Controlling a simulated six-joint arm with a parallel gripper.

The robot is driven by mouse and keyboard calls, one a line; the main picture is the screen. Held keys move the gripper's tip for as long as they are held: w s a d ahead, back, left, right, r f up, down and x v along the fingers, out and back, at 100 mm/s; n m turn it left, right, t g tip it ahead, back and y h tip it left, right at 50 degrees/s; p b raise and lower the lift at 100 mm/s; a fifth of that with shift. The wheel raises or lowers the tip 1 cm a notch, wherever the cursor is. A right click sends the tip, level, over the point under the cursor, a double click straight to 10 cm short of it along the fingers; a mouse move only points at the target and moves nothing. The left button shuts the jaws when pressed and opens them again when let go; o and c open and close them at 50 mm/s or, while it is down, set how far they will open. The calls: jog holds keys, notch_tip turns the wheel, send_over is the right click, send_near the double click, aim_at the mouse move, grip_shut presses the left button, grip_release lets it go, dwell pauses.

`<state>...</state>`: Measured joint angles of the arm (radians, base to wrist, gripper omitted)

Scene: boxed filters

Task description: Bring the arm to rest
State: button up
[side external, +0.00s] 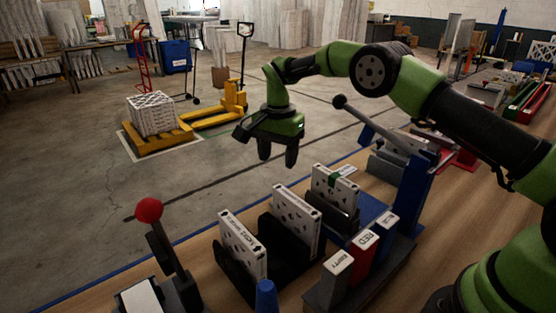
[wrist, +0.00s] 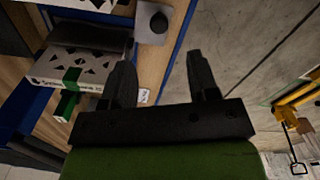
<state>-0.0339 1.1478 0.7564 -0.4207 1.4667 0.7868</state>
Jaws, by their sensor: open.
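My gripper (side external: 278,150) hangs from the green arm in the side external view, fingers pointing down. It is in the air above and behind the row of filter boxes, apart from them. In the wrist view my gripper (wrist: 164,80) shows two dark fingers spread apart with nothing between them. A white filter box with a green band (side external: 335,185) stands in a black holder on the bench. The same banded box (wrist: 75,68) appears at the left of the wrist view.
Two more white boxes (side external: 242,245) (side external: 297,213) stand in black holders. Labelled blocks (side external: 362,245), a red-knobbed lever (side external: 149,211) and a black-knobbed lever (side external: 340,102) rise from the bench. A yellow pallet jack (side external: 225,108) and loaded pallet (side external: 152,115) are on the floor beyond.

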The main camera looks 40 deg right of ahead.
jog(key=shift+r, duration=0.1)
jog(key=s+r+n+t+y, duration=0.1)
jog(key=s+r+n+t, duration=0.1)
jog(key=s+r, duration=0.5)
jog(key=s+r+n+t, duration=0.15)
jog(key=s+r, duration=0.25)
jog(key=r, duration=0.7)
jog(key=s+a+n+t+y, duration=0.1)
jog(key=s+n+t, duration=0.2)
jog(key=s, duration=1.6)
jog(key=n, duration=0.3)
jog(key=shift+r+t, duration=0.25)
jog(key=shift+t, duration=0.1)
